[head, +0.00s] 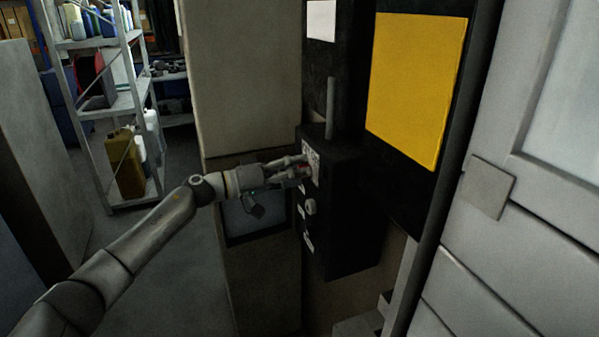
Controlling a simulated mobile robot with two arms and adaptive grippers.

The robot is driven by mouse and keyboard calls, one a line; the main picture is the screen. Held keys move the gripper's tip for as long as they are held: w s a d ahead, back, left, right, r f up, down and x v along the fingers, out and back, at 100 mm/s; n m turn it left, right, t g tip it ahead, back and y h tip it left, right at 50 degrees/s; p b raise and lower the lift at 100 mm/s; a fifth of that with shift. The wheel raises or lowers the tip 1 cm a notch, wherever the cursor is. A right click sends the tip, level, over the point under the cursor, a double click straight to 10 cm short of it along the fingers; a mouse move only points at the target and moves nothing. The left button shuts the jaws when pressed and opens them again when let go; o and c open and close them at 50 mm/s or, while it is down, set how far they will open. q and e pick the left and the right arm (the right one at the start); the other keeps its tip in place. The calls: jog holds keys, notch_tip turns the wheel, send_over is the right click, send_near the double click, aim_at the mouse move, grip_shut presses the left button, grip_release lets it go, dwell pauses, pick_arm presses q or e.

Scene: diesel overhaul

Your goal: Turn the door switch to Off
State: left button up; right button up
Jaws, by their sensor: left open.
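A black switch box (352,215) is mounted on the dark panel near the middle of the head view. Its left face carries a pale label plate with a small red part (303,171), and a round grey knob (310,206) lower down with small white labels. My left gripper (303,168) is open, with its fingertips at the red part on the upper plate. The fingers partly cover that part, so I cannot tell its setting or whether they touch it. My right gripper is not in view.
A grey conduit (330,108) rises from the box. A yellow panel (415,85) is at the upper right, beside a pale door (540,200). A beige column (245,80) stands behind my gripper. A metal shelf (110,100) with containers stands at the left, with open floor before it.

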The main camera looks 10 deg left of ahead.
pick_arm(q)
jog(key=shift+o, duration=0.2)
dwell(0.3)
jog(key=v, duration=0.7)
